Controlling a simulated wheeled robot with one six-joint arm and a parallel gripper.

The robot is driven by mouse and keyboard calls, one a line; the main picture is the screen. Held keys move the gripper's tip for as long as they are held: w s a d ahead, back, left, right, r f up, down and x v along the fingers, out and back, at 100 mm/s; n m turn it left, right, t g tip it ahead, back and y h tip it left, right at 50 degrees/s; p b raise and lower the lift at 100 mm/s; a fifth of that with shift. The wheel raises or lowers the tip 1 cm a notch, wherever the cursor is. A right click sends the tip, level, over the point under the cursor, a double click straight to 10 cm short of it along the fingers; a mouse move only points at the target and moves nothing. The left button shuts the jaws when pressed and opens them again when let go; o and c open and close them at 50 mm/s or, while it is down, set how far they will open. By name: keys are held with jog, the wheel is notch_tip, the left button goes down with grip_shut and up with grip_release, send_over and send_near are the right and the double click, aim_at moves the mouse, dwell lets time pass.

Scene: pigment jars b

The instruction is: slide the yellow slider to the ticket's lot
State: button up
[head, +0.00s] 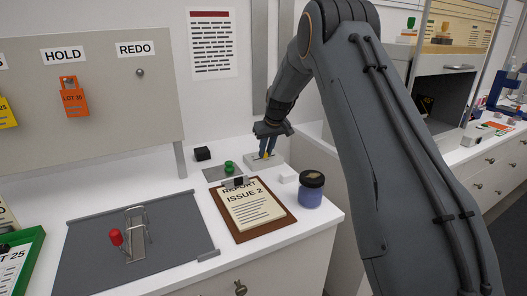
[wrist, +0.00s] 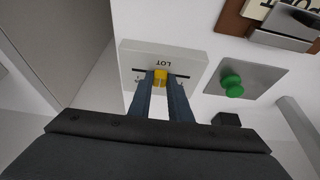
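The yellow slider (wrist: 160,77) sits in a dark slot on a pale box (wrist: 136,56) marked LOT; the slot's end marks are too small or covered to read. My gripper (wrist: 160,82) points down at it, one finger on each side, seemingly closed against it. In the head view the slider (head: 266,155) shows between the fingers, above the pale box (head: 277,163) at the back of the counter. An orange tag (head: 74,98) reading LOT 30 hangs under HOLD. I cannot tell which is the ticket.
A green knob (head: 230,167) on a metal plate and a black block (head: 202,153) stand left of the box. A clipboard (head: 264,229) reading REPORT ISSUE 2 and a blue jar (head: 311,190) are in front. A grey panel with a red-knobbed lever (head: 116,237) lies further left.

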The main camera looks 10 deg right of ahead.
jog(key=o, duration=0.4)
jog(key=shift+b+v, duration=1.1)
jog(key=shift+v, duration=2.8)
jog(key=shift+s, duration=0.1)
